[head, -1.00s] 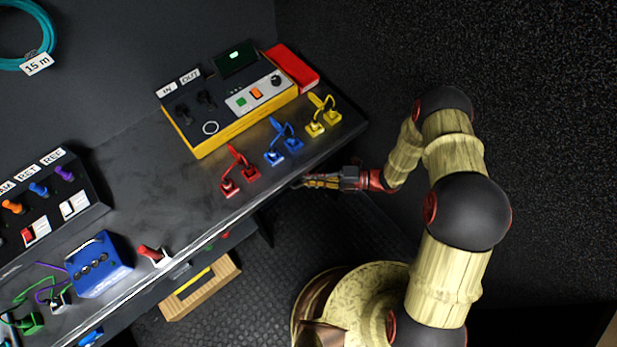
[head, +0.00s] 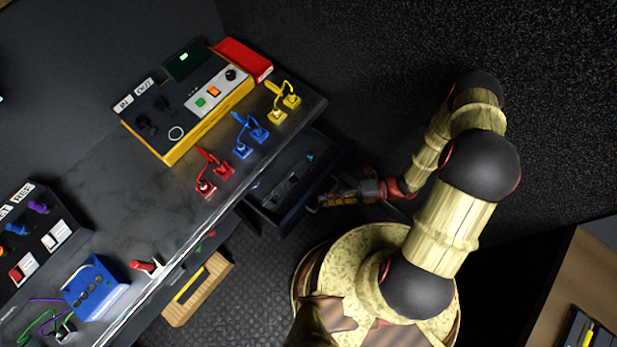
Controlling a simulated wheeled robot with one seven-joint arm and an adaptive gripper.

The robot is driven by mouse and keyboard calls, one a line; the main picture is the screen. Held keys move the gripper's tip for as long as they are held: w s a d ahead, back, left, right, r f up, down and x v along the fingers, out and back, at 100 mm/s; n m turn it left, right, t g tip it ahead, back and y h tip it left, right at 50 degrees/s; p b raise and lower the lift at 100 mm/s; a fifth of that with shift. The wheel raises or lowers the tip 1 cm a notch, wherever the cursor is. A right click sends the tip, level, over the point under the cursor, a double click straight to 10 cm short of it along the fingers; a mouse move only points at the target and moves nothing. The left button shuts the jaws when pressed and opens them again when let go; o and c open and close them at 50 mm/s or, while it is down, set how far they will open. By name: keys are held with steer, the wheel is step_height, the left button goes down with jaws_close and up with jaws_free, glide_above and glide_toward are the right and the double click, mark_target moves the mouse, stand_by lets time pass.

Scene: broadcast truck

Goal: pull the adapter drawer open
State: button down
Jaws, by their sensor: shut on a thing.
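The adapter drawer (head: 263,217) is a dark box that stands out from under the right end of the bench, with its inside showing. A few small items lie in it, among them a grey piece and a teal bit (head: 310,156). My gripper (head: 322,202) is at the drawer's front, on its outer side, shut on what looks like the drawer handle. The handle itself is mostly hidden by the fingers.
On the bench (head: 110,205) above stand a yellow tester box (head: 205,125), a red block (head: 244,60), and red, blue and yellow plug pairs near the front edge. A wooden-framed case (head: 215,270) is on the floor to the left. A brown surface (head: 545,300) is at the lower right.

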steer(key=s+d, duration=0.5)
steer(key=d, duration=0.1)
steer(key=shift+s+d, duration=0.3)
steer(key=c, duration=2)
jaws_free()
steer(key=shift+o, duration=0.2)
steer(key=shift+d, duration=0.1)
steer(key=w+d+r, duration=0.1)
steer(key=d, duration=1)
steer(key=shift+d+r, duration=0.3)
steer(key=shift+d, duration=0.05)
